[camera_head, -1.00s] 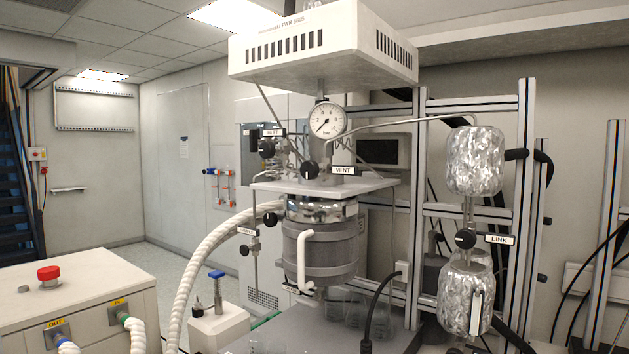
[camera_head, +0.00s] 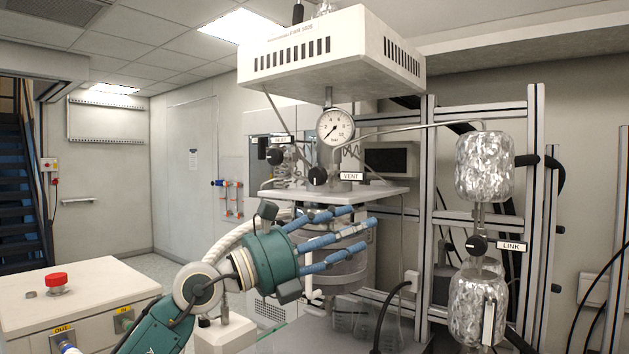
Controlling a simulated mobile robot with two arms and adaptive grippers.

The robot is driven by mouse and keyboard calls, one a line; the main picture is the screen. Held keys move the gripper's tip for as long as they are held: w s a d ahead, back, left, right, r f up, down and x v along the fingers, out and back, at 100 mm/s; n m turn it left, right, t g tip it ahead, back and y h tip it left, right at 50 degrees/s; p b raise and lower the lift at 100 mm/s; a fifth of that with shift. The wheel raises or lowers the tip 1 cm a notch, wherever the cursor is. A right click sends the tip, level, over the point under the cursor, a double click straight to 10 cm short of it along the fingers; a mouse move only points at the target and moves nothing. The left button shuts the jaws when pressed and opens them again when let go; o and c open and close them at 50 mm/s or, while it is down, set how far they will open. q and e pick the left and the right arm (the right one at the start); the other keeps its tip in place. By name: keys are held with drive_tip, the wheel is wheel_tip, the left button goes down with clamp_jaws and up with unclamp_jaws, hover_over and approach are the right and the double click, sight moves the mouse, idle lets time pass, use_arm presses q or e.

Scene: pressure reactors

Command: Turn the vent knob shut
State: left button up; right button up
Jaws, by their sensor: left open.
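The vent knob (camera_head: 318,176) is a round black knob on the reactor head, just left of the white VENT label (camera_head: 351,176). My left gripper (camera_head: 345,232), teal with blue fingers, is open and empty. It points right, in front of the reactor vessel (camera_head: 345,270) and below the white plate (camera_head: 350,192). In the picture it is below the vent knob and apart from it. The fingers hide part of the vessel. My right gripper is out of view.
A pressure gauge (camera_head: 336,127) sits above the vent knob. Another black knob (camera_head: 275,156) is to its left. The LINK knob (camera_head: 476,245) and foil-wrapped vessels (camera_head: 484,166) stand at right. A white cabinet with a red button (camera_head: 56,281) is at lower left.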

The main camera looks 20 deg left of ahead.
use_arm(q)
drive_tip(key=a+r+m+t+y, duration=0.1)
drive_tip(key=a+r+y, duration=0.4)
drive_tip(key=a, duration=0.2)
drive_tip(key=t+y, duration=0.2)
drive_tip(key=y, duration=0.2)
approach(315, 177)
drive_tip(key=shift+n, duration=0.3)
drive_tip(key=p+x, duration=0.4)
drive_tip(key=x, duration=0.4)
drive_tip(key=shift+w+r, duration=0.15)
drive_tip(key=shift+w, duration=0.05)
drive_tip(key=shift+w+d, duration=0.2)
drive_tip(key=shift+w, duration=0.25)
drive_tip(key=c, duration=1.2)
